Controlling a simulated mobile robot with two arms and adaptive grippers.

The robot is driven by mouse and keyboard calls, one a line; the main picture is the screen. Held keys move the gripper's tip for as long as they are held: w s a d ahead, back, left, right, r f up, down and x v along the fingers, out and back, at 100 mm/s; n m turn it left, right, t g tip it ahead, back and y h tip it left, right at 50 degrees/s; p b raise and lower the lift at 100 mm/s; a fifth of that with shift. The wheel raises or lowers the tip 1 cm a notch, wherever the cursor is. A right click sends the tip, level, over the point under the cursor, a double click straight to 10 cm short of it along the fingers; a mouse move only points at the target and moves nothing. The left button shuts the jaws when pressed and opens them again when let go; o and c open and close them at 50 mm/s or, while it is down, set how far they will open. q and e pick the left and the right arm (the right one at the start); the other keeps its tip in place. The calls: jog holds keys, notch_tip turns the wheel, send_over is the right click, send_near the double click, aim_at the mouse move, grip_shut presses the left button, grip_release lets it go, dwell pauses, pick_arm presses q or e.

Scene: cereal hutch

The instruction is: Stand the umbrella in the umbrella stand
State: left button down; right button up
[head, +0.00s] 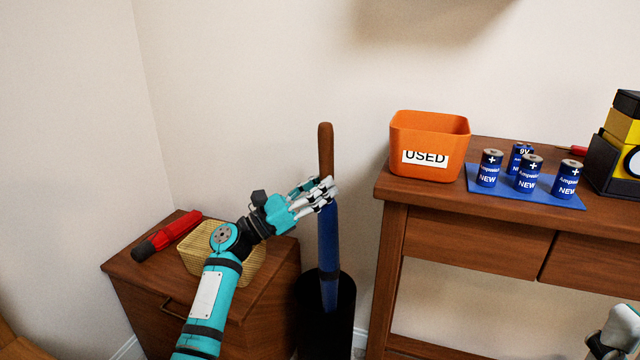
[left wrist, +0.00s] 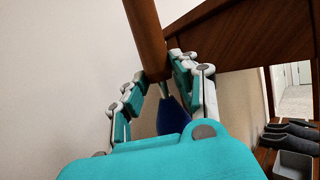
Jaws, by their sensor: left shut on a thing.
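The umbrella has a brown wooden handle (head: 326,150) and a furled blue canopy (head: 329,240). It is upright, and its lower end goes into the mouth of the black umbrella stand (head: 325,335); its tip is hidden inside. My left gripper (head: 322,194) is shut on the umbrella where handle meets canopy. In the left wrist view the brown handle (left wrist: 147,40) rises between the fingers (left wrist: 155,88), with the blue canopy (left wrist: 172,115) below. At the lower right edge of the head view, part of my right gripper (head: 615,338) shows, mostly cut off.
A low wooden cabinet (head: 140,275) on the left holds a woven basket (head: 250,262) and a red flashlight (head: 170,233). A wooden table (head: 450,205) close on the right holds an orange "USED" bin (head: 430,135) and batteries on a blue mat (head: 545,192). The stand sits between them.

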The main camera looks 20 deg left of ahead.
aim_at(320, 143)
pick_arm(q)
jog(key=shift+f, duration=0.25)
jog(key=c, duration=1)
grip_release()
jog(key=shift+o, duration=0.3)
jog(key=shift+f, duration=0.1)
notch_tip(320, 143, up, 10)
jog(key=shift+r, duration=0.1)
